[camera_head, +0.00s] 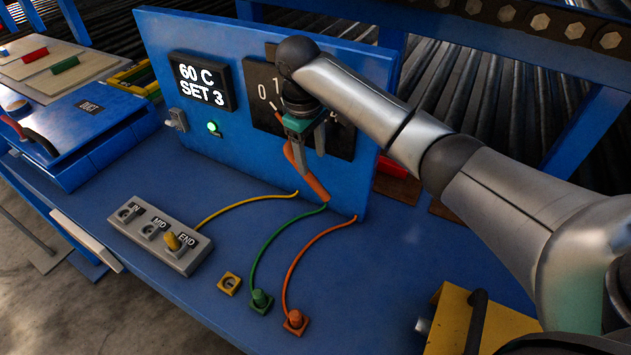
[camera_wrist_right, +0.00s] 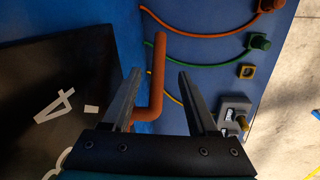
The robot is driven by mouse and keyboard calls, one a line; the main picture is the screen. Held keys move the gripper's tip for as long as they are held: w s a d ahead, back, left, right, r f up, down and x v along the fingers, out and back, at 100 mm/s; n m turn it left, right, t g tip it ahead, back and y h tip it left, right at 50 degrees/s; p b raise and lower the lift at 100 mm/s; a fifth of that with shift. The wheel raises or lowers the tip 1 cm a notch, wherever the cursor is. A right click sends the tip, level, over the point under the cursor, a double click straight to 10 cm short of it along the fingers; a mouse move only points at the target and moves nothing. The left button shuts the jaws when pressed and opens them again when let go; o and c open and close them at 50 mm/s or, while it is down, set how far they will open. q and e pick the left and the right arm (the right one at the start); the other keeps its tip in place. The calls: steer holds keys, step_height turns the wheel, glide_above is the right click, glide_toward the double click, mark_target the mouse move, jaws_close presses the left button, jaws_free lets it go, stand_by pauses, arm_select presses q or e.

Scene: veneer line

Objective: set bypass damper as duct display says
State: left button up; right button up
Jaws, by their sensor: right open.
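The duct display (camera_head: 203,82) on the blue panel reads "60 C SET 3". Right of it, the black dial plate (camera_head: 262,107) shows a 0 and part of a 1; my arm covers much of the rest. The wrist view shows a 4 on the plate (camera_wrist_right: 35,95) and part of another digit. The orange damper lever (camera_head: 316,187) has a bent grip pointing down and right. My right gripper (camera_head: 309,155) is open at the lever. In the wrist view, the lever's grip (camera_wrist_right: 158,50) lies between the spread fingers (camera_wrist_right: 159,72), nearer the left one. My left gripper is out of view.
A green lamp (camera_head: 213,127) and a switch (camera_head: 177,119) sit below the display. A grey IN/MID/END socket block (camera_head: 160,235) holds a yellow plug. Green (camera_head: 260,301) and orange (camera_head: 296,322) plugs with cables stand on the bench. A yellow box (camera_head: 480,325) is at front right.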

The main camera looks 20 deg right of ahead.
mark_target(315, 180)
steer(key=f, duration=0.3)
steer(key=d+f, duration=0.1)
steer(key=f, duration=0.3)
steer(key=w+f, duration=0.1)
steer(key=f, duration=0.2)
steer(key=shift+d+f+b, duration=0.2)
steer(key=shift+f+b, duration=0.05)
steer(key=shift+b, duration=0.1)
jaws_close()
stand_by(0.8)
